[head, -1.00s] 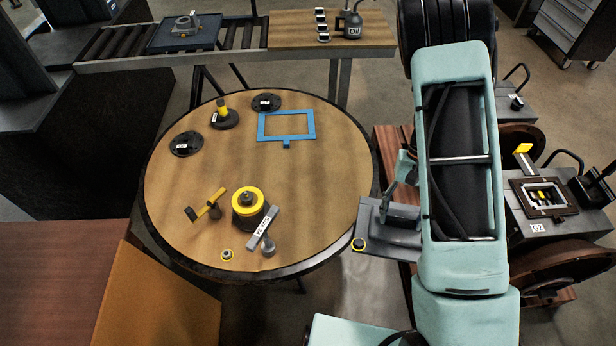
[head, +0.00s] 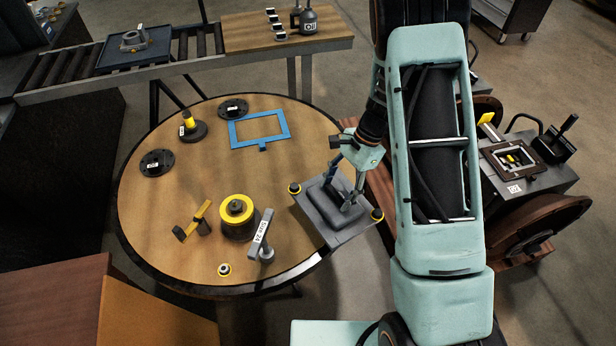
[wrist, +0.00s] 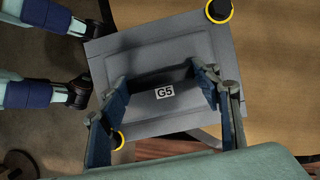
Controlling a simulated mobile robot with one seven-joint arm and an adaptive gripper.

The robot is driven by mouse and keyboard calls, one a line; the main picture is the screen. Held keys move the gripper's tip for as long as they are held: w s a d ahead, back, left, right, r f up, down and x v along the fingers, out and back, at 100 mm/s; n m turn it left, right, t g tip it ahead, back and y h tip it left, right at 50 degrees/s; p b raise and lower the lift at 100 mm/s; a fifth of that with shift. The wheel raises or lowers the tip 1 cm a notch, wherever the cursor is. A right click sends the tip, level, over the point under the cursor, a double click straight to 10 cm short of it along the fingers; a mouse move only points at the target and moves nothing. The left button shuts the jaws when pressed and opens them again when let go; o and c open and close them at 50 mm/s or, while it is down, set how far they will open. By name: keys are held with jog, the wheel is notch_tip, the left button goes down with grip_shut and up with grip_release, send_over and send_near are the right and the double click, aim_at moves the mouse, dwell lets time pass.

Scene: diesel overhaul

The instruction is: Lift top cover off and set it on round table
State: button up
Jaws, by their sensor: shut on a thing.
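The top cover (head: 341,226) is a grey, stepped plate with yellow-ringed knobs at its corners. My gripper (head: 347,203) is shut on its raised middle and holds it over the right front edge of the round table (head: 170,225). I cannot tell the gap beneath it. In the wrist view the cover (wrist: 120,60) carries a G5 label between the two fingers of my gripper (wrist: 165,95). Part of the cover extends beyond the table's rim. The engine block (head: 545,185) stands at the right with its top open, showing a dark rectangular frame.
On the table, a yellow-topped cylinder (head: 237,218), a grey labelled tool (head: 262,238), a yellow-handled tool (head: 195,222) and a small ring (head: 224,269) lie left of the cover. A blue frame (head: 233,135) and dark discs lie farther back. The table's middle is clear.

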aim_at(309, 188)
jog(key=w+a+m+t+b, duration=0.1)
jog(key=a+m, duration=0.1)
jog(key=m, duration=0.2)
jog(key=w+a+m+t+b, duration=0.1)
jog(key=a+m+t, duration=0.1)
jog(key=m, duration=0.3)
jog(key=w+a+m+t+b, duration=0.1)
jog(key=a+m+t, duration=0.1)
jog(key=m, duration=0.3)
jog(key=shift+w+r, duration=0.2)
jog(key=shift+r, duration=0.15)
jog(key=m, duration=0.1)
jog(key=m+t+b, duration=0.1)
jog(key=a+m+h, duration=0.1)
jog(key=m, duration=0.1)
jog(key=shift+w+a+r, duration=0.1)
jog(key=shift+w+r, duration=0.2)
jog(key=shift+w, duration=0.05)
jog(key=shift+w+a+r+m+t+h+b, duration=0.15)
jog(key=shift+m+t+h+b, duration=0.15)
jog(key=shift+m, duration=0.55)
jog(key=shift+a+r+m+t+h+b, duration=0.15)
jog(key=shift+m+t+h+b, duration=0.2)
jog(key=shift+m, duration=0.5)
jog(key=shift+f, duration=0.15)
notch_tip(309, 188, down, 6)
jog(key=b, duration=0.7)
jog(key=shift+f, duration=0.25)
jog(key=o, duration=1.4)
jog(key=shift+o, duration=0.5)
